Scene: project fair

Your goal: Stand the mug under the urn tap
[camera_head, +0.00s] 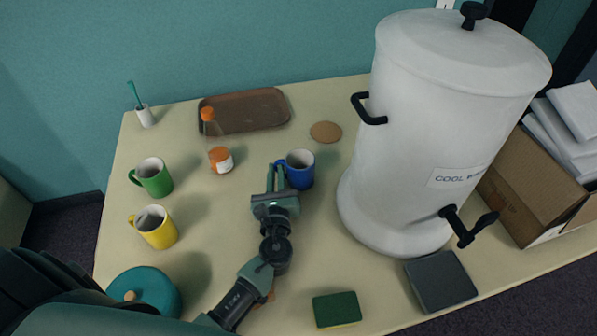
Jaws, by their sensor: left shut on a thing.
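The white urn (440,130) stands at the right of the table with a "COOL" label on its front. Its black tap (460,226) sticks out low at the front right. A dark square pad (440,281) lies below the tap and is bare. My left gripper (278,176) is shut on the blue mug (302,172) at its left, handle side. The mug is upright, left of the urn and apart from it; I cannot tell whether it touches the table. A green mug (154,178) and a yellow mug (157,229) stand at the left. My right gripper is not in view.
A brown tray (246,111) and a round coaster (325,132) lie at the back. A green sponge (337,309) lies at the front. A teal lidded pot (148,288) is front left. A cardboard box (530,190) stands right of the urn.

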